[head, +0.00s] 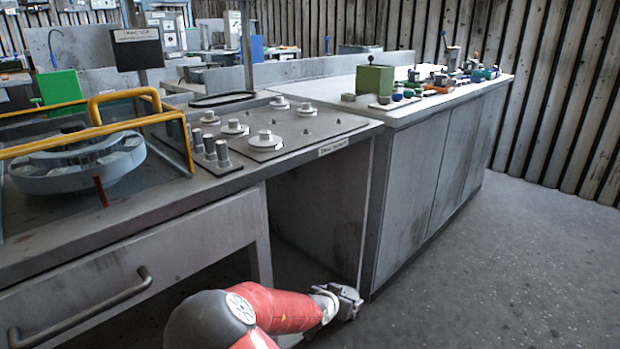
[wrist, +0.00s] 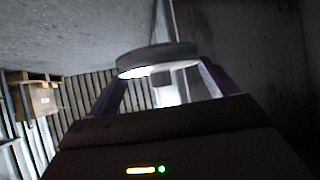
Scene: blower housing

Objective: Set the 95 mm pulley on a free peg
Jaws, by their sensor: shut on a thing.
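My gripper (wrist: 163,78) is shut on a pale grey disc, which I take to be the 95 mm pulley (wrist: 150,58), in the wrist view. Its size cannot be read. In the head view my gripper (head: 346,300) is low, beside the cabinet and below the bench top, well away from the pegs; the pulley cannot be made out there. A grey plate (head: 325,124) on the bench carries several round, stepped pieces, including a pulley-like piece (head: 265,142). Which pegs on it are free cannot be told for sure.
Three dark upright cylinders (head: 209,148) stand left of the plate. A yellow tube frame (head: 130,110) rises over a round grey housing (head: 75,165) at the left. A white-topped cabinet (head: 400,105) bears small parts and a green box (head: 374,80). The floor (head: 490,270) at right is clear.

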